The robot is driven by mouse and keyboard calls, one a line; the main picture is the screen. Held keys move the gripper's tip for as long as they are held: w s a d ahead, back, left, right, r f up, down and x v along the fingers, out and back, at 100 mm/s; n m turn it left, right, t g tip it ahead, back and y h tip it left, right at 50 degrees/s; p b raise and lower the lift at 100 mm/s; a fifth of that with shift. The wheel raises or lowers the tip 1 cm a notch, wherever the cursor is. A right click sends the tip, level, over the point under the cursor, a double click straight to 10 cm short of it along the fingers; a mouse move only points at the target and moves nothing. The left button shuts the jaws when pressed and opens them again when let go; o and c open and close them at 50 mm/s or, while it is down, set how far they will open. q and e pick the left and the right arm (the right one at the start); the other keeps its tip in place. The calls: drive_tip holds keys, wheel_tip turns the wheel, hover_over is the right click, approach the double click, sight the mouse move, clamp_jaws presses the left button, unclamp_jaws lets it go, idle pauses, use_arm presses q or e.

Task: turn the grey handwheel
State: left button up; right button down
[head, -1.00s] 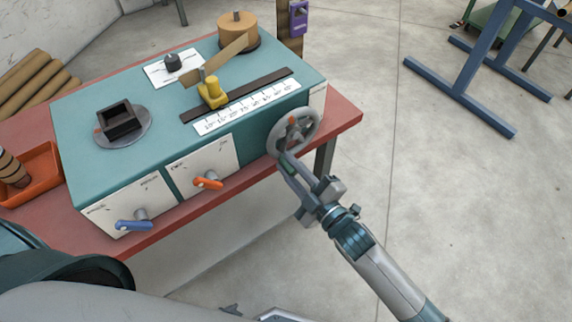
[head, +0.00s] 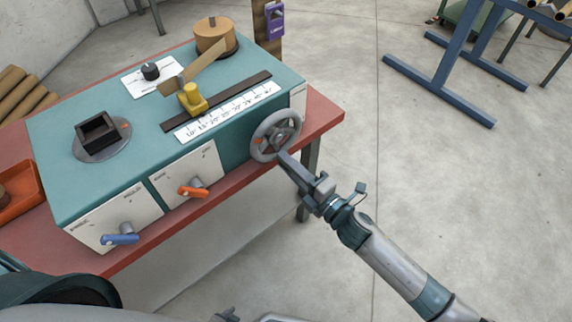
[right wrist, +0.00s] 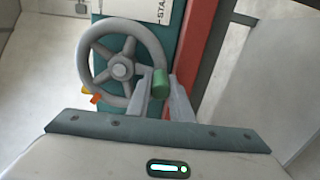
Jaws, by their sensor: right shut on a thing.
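The grey handwheel (head: 267,149) is a spoked wheel on the right end of the teal machine, with an orange mark at the left of its rim. It fills the upper left of the right wrist view (right wrist: 89,82), where its green handle (right wrist: 160,83) stands out at the lower right of the rim. My right gripper (head: 284,158) is shut on this green handle, one finger on each side in the right wrist view (right wrist: 161,98). The gripper hides the handle in the head view.
The teal machine stands on a red-edged table (head: 322,116). Its top carries a square black mandrel (head: 98,129) on a round plate, a yellow slider (head: 192,98) and a tan roll (head: 214,38). Orange (head: 190,191) and blue (head: 122,239) levers project in front.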

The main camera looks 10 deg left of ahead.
idle(0.4)
drive_tip(key=c, duration=1.6)
unclamp_jaws()
drive_tip(key=shift+d, duration=0.1)
drive_tip(key=shift+s+d+f, duration=0.1)
drive_tip(key=shift+s+d, duration=0.25)
drive_tip(key=shift+d, duration=0.1)
use_arm(q)
drive_tip(key=w+d+r+t+b, duration=0.2)
drive_tip(key=w+b, duration=0.1)
drive_tip(key=w, duration=0.4)
drive_tip(key=shift+w+d+r+h, duration=0.15)
drive_tip(key=shift+d+r+h, duration=0.15)
drive_tip(key=shift+d, duration=0.1)
use_arm(e)
drive_tip(key=v, duration=1.6)
drive_tip(key=shift+s, duration=0.1)
